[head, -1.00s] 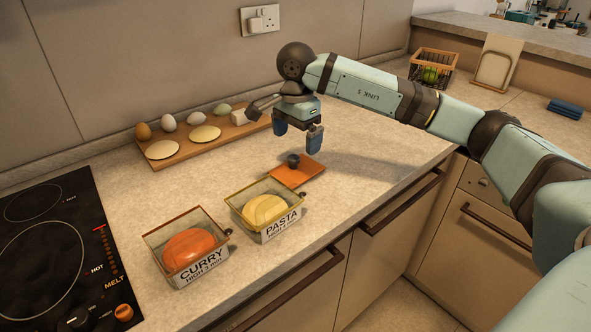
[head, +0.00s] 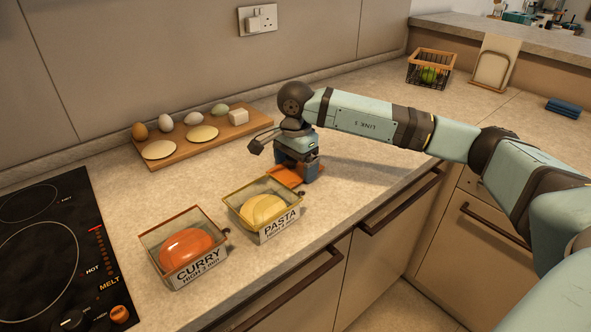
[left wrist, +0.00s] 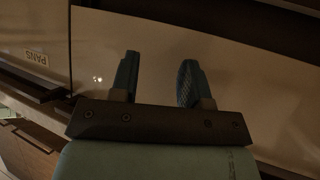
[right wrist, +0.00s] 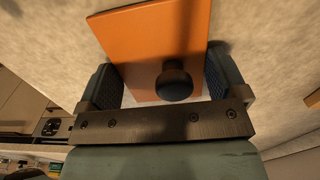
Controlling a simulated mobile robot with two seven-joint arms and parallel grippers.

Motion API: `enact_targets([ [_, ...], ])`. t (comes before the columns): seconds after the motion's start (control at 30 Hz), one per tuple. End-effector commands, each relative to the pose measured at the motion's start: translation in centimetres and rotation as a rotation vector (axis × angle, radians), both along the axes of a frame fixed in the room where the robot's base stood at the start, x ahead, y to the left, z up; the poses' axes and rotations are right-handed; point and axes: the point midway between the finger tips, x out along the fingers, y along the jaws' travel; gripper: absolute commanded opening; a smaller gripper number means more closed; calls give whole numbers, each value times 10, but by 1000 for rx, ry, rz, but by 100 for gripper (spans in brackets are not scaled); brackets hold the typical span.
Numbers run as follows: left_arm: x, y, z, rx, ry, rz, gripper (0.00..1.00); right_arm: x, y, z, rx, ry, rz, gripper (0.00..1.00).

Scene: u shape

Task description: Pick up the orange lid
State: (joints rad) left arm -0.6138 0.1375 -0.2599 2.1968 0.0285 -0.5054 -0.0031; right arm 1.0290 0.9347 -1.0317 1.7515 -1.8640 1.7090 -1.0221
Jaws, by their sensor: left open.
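The orange lid (head: 288,174) lies flat on the counter just behind the pasta container, partly hidden by my right gripper (head: 296,172). In the right wrist view the lid (right wrist: 150,45) has a dark round knob (right wrist: 174,82). My right gripper (right wrist: 165,85) is open there, with one finger on each side of the knob and a gap to it on both sides. My left gripper (left wrist: 158,80) is open and empty, away from the counter top and facing cabinet fronts; it is not in the head view.
A pasta container (head: 262,232) and a curry container (head: 158,249) stand open in front of the lid. A wooden board (head: 180,160) with eggs and other food lies behind left. The black hob (head: 40,225) is at left. The counter right of my gripper is clear.

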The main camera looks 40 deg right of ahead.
Motion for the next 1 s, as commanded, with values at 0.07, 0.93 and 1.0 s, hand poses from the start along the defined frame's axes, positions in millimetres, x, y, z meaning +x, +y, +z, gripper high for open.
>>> enact_targets([
  [0.07, 0, 0, -1, 0, 1, 0, 43, 0, 0, 0, 0, 0, 0, 72],
  [0.93, -2, 2, -1, 14, 18, 2, 43, 1, 0, 84, 1, -5, -1, 67],
  [1.0, -2, 3, -1, 17, 21, 2, 43, 1, 0, 102, 2, -5, 0, 67],
])
